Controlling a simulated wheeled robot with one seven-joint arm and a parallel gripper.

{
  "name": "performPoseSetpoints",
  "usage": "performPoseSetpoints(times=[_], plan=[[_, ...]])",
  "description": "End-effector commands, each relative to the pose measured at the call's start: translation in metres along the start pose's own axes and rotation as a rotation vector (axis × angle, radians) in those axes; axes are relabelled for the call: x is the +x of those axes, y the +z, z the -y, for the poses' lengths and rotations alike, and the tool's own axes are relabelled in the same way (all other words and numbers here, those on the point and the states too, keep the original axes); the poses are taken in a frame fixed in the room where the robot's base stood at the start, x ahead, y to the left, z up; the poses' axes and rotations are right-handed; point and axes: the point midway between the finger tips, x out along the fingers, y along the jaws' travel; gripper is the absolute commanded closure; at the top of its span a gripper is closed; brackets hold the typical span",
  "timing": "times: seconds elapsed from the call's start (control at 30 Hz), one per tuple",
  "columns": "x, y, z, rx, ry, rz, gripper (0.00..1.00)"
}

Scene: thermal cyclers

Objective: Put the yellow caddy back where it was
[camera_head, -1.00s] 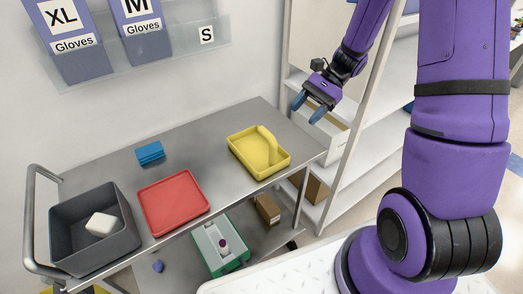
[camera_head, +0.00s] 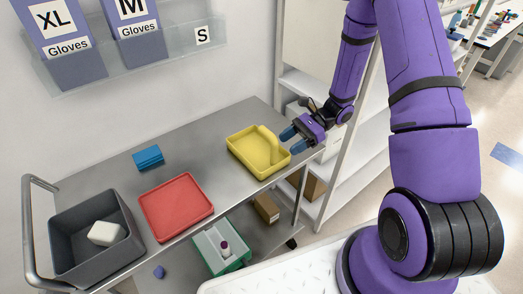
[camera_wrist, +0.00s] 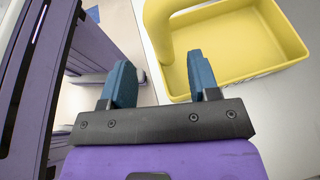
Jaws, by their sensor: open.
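The yellow caddy (camera_head: 248,156) sits upright on the top shelf of the metal cart, at its right end. It is a shallow tray with an arched handle (camera_head: 269,146) across its right part. In the wrist view the caddy (camera_wrist: 240,40) is at the upper right, with its handle (camera_wrist: 160,28) near the left side. My gripper (camera_head: 290,141) is at the caddy's right, close to its right end. In the wrist view my gripper (camera_wrist: 163,84) has its blue fingers apart with nothing between them. I cannot tell whether a finger touches the caddy.
On the cart (camera_head: 205,137) are a red tray (camera_head: 176,205), a blue stack (camera_head: 148,157) and a dark grey bin (camera_head: 85,262) holding a white object. A green caddy (camera_head: 232,262) and a cardboard box (camera_head: 267,208) are on the lower shelf. White shelving (camera_head: 330,180) stands at the right.

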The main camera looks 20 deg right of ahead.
Motion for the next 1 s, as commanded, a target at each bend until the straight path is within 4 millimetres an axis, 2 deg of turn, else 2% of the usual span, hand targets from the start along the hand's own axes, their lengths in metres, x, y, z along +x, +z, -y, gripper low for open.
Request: performPoseSetpoints(times=[0.17, 0.43, 0.77, 1.0], plan=[[0.012, 0.0, 0.0, 0.0, 0.001, 0.001, 0.44], [0.048, 0.0, 0.002, -0.001, 0.001, 0.001, 0.44], [0.054, 0.0, 0.003, -0.001, -0.001, 0.0, 0.44], [0.054, 0.0, 0.003, -0.001, -0.001, 0.0, 0.97]])
